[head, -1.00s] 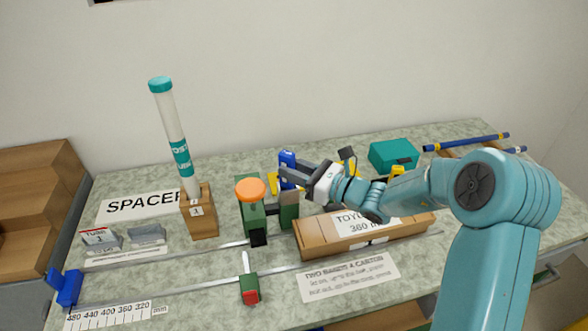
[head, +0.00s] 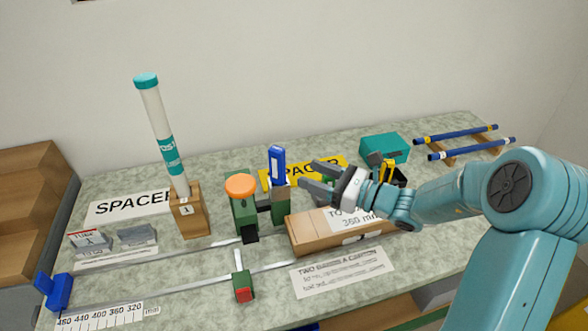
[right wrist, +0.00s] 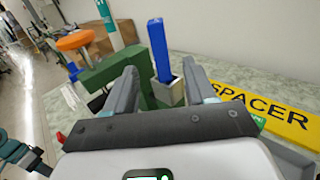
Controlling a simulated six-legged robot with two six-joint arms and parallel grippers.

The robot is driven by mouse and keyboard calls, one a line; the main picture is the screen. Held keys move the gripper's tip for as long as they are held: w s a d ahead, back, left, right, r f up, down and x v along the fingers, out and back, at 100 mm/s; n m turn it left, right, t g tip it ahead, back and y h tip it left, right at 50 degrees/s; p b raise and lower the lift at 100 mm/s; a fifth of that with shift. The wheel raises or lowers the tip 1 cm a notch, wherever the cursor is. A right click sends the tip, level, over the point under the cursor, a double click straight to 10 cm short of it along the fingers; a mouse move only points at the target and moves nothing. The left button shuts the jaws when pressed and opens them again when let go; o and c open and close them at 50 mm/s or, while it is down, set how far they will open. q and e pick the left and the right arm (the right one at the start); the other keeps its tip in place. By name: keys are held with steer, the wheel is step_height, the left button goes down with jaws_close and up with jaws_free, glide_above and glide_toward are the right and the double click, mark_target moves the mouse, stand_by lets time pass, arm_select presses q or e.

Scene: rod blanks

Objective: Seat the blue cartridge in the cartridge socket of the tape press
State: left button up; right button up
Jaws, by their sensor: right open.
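The blue cartridge (head: 277,163) stands upright at the right side of the green tape press (head: 243,217), which has an orange knob (head: 241,186) on top. In the right wrist view the cartridge (right wrist: 159,50) has its lower end inside the grey-rimmed cartridge socket (right wrist: 168,92); its bottom is hidden there. My right gripper (head: 308,176) is open and empty, a little to the right of the cartridge and apart from it. In the right wrist view the cartridge shows beyond and between the two fingers. My left gripper is not in view.
A cardboard carton (head: 318,232) lies below my right gripper. A yellow SPACER sign (head: 330,167) is behind it. A clear tube (head: 158,125) in a wooden block stands left of the press. A teal box (head: 385,148) and blue rods (head: 470,147) are at the back right.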

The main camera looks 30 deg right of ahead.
steer(key=v, duration=0.4)
stand_by(0.6)
